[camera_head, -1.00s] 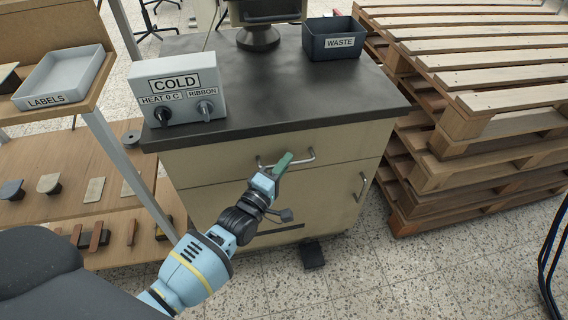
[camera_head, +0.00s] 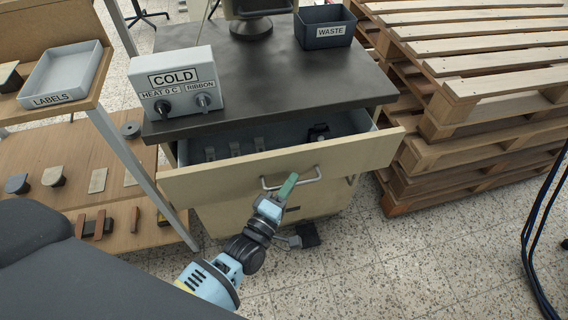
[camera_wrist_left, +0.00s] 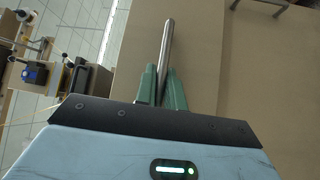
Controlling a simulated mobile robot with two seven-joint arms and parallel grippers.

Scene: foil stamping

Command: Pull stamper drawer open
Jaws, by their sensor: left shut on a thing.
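The stamper cabinet's top drawer (camera_head: 350,156) stands pulled out, with a gap between its front and the cabinet body. Inside it I see several small grey pieces (camera_head: 234,149) in a row and a dark item (camera_head: 318,132) at the right. My left gripper (camera_head: 287,187) is shut on the drawer's metal bar handle (camera_head: 306,178). In the left wrist view its green fingers (camera_wrist_left: 162,84) close on both sides of the handle bar (camera_wrist_left: 167,45). My right gripper is not in view.
A control box marked COLD (camera_head: 177,80) and a bin marked WASTE (camera_head: 325,27) stand on the dark cabinet top (camera_head: 270,85). Stacked wooden pallets (camera_head: 450,125) stand close on the right. A shelf with a LABELS tray (camera_head: 62,78) is at left. Speckled floor (camera_head: 400,260) lies open in front.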

